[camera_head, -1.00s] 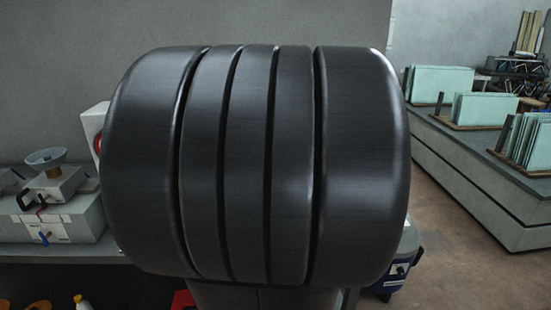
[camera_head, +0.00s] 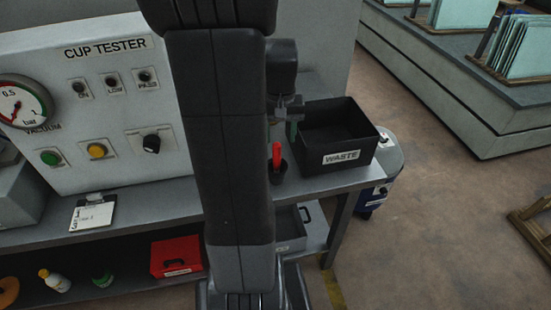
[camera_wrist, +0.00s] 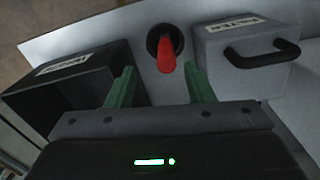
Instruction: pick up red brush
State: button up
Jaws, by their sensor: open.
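The red brush (camera_head: 277,152) stands upright in a small black cup (camera_head: 279,174) near the right end of the bench, beside the waste bin. In the wrist view, the brush (camera_wrist: 167,54) points toward the camera out of the dark cup (camera_wrist: 153,42). My gripper (camera_wrist: 161,84) has its two green fingers spread apart, with the brush ahead and roughly centred between them. Nothing is held between the fingers. In the head view, my gripper (camera_head: 291,118) is above the cup, partly hidden by my arm.
The black waste bin (camera_head: 372,147) stands right of the cup. A grey box with a black handle (camera_wrist: 246,57) is on the other side in the wrist view. The cup tester panel (camera_head: 107,110) stands at left. A red box (camera_head: 177,256) sits on the lower shelf.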

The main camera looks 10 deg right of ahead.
aim_at(280, 145)
notch_tip(280, 145, down, 4)
jog(key=shift+r, duration=0.25)
jog(key=shift+w+a+f+p, duration=0.1)
jog(key=shift+a+f+p, duration=0.15)
jog(key=shift+f, duration=1.1)
jog(key=shift+w+a+f+p, duration=0.15)
jog(key=shift+f+p, duration=0.1)
jog(key=shift+f, duration=1.05)
jog(key=shift+s, duration=0.1)
grip_shut()
jog(key=shift+r, duration=0.1)
